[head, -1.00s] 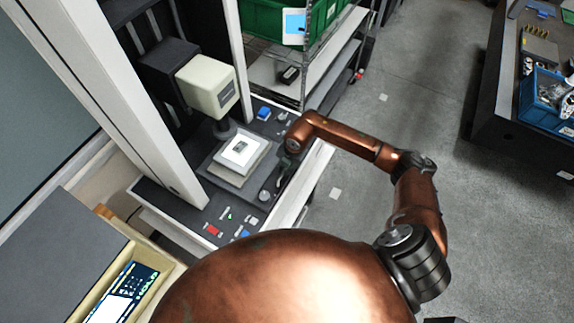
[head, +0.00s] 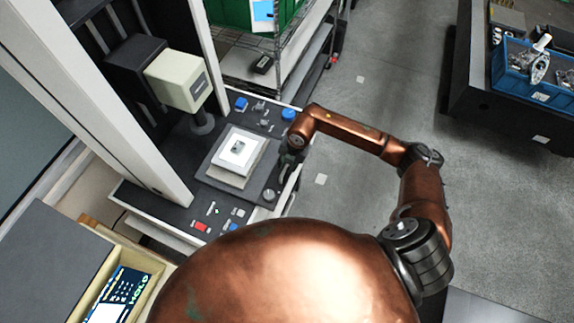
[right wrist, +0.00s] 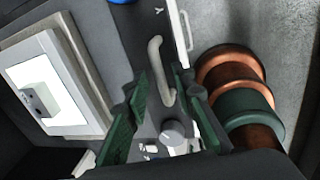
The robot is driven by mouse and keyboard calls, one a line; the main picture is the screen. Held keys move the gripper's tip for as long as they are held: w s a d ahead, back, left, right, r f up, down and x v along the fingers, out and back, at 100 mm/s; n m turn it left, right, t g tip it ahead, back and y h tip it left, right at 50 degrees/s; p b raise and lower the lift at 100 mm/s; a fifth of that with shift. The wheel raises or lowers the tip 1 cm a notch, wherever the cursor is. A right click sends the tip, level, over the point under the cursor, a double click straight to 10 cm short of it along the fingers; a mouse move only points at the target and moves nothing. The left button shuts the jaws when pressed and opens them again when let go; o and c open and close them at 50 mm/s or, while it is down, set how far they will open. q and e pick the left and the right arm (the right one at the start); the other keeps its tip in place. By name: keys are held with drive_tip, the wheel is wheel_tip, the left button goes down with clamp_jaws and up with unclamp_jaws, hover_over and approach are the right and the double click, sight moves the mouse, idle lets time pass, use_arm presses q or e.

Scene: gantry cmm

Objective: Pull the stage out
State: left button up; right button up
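The stage is a dark plate (head: 208,180) under the machine's measuring head, carrying a pale square block with a white top (head: 238,151). In the right wrist view the block (right wrist: 42,92) is at left. A pale bar handle (right wrist: 156,62) stands in the middle of that view. My right gripper (right wrist: 160,73) reaches it with its two green fingers apart. The handle lies between the fingertips, nearer the right finger, with a gap on the left; contact is unclear. In the head view the right gripper (head: 286,165) is at the stage's right side, partly hidden. My left gripper is out of view.
The cream measuring head (head: 178,80) hangs above the stage's left side. A silver knob (head: 269,195), a blue button (head: 241,103) and a red button (head: 201,227) are nearby. A wire shelf (head: 300,60) stands behind. The floor (head: 350,180) to the right is clear.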

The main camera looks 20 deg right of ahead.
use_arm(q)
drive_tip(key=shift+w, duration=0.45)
use_arm(e)
wheel_tip(320, 180, up, 12)
drive_tip(key=s+d, duration=0.1)
drive_tip(key=shift+s+d+f, duration=0.15)
drive_tip(key=shift+s+d, duration=0.2)
